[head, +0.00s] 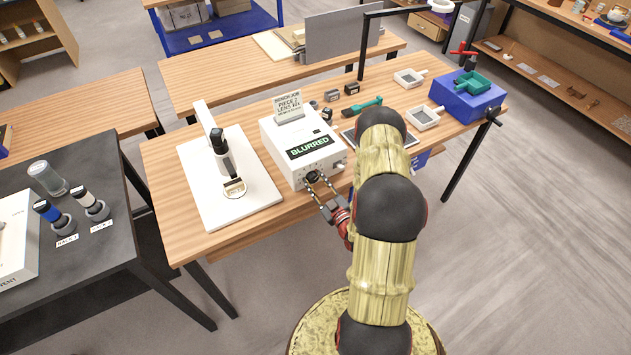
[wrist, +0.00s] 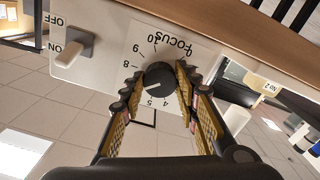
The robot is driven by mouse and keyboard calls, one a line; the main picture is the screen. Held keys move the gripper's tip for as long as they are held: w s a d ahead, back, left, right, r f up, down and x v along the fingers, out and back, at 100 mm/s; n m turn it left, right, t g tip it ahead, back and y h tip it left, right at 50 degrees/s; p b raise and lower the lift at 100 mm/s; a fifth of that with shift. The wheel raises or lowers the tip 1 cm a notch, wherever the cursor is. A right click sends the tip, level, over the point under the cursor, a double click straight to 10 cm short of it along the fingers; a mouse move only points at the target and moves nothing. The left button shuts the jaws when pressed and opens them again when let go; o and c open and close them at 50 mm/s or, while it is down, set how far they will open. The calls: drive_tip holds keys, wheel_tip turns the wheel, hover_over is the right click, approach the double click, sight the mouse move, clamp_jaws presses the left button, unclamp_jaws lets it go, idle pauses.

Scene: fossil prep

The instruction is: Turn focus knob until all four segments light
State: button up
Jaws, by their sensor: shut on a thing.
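The focus knob (wrist: 159,79) is black and round, on a white dial plate marked FOCUS with numbers around it. It also shows in the head view (head: 312,177), low on the front of a white control box (head: 283,142). The box's dark display (head: 310,147) reads BLURRED in green; I cannot make out separate lit segments. My gripper (wrist: 156,86) is shut on the knob, one finger on each side; it also shows in the head view (head: 320,187). A pale mark on the knob points toward the lower left. My fingers hide some dial numbers.
An ON/OFF switch (wrist: 74,47) sits beside the dial. A microscope (head: 222,150) on a white board (head: 196,180) stands left of the box. Trays (head: 424,118) and a blue box (head: 466,101) lie right.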

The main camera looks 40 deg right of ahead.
drive_tip(key=shift+s+f, duration=0.1)
drive_tip(key=shift+f, duration=0.05)
drive_tip(key=o, duration=1)
drive_tip(key=shift+o, duration=0.8)
drive_tip(key=v, duration=1.2)
